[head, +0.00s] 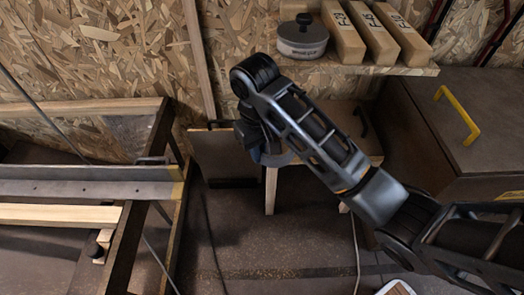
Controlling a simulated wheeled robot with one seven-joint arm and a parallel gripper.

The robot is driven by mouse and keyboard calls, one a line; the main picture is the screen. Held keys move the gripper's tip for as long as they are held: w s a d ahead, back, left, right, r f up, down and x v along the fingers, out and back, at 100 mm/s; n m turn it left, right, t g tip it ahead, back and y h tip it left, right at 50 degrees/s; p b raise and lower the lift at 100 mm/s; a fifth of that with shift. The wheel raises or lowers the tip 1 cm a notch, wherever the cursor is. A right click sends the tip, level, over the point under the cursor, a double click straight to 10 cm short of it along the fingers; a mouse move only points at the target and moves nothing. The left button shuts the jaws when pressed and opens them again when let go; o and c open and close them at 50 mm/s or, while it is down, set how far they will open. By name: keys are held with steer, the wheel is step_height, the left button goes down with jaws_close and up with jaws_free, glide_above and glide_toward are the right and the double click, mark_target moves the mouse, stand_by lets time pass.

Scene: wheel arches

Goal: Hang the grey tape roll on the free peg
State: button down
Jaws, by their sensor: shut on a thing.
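My gripper (248,138) is at the end of my arm near the middle of the head view, pointing down and mostly hidden by my own wrist. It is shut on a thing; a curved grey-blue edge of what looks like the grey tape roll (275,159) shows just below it. The roll's full shape is hidden. The gripper is in front of an upright brown board (218,154) and at the left end of a small wooden table (345,118). I cannot make out the free peg in this view.
A shelf (375,69) behind holds a round grey tin (302,40) and several wooden blocks (343,36). A dark cabinet with a yellow handle (457,115) stands at right. A metal-railed bench (85,180) stands at left. Floor between is mostly clear, with a thin cable (356,250).

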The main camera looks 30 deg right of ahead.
steer(key=w+a+r+n+t+h+p, duration=0.2)
steer(key=w+r+n+t+h+p, duration=0.4)
steer(key=r, duration=0.6)
steer(key=w+a+r+n+t+h+p, duration=0.25)
steer(key=w+r+p, duration=0.25)
steer(key=r+p, duration=0.5)
steer(key=w+a+r+n+t+h+p, duration=0.1)
steer(key=w+r+n+t+h+p, duration=0.35)
steer(key=r, duration=0.85)
steer(key=w+d+f+b, duration=0.1)
steer(key=w+d+b, duration=0.2)
steer(key=w, duration=0.2)
steer(key=w+d+f+m+b, duration=0.1)
steer(key=w+d+b, duration=0.1)
steer(key=w, duration=0.3)
steer(key=shift+w+d+y+b, duration=0.3)
steer(key=shift+d+b, duration=0.1)
steer(key=shift+b, duration=0.05)
stand_by(0.3)
stand_by(0.7)
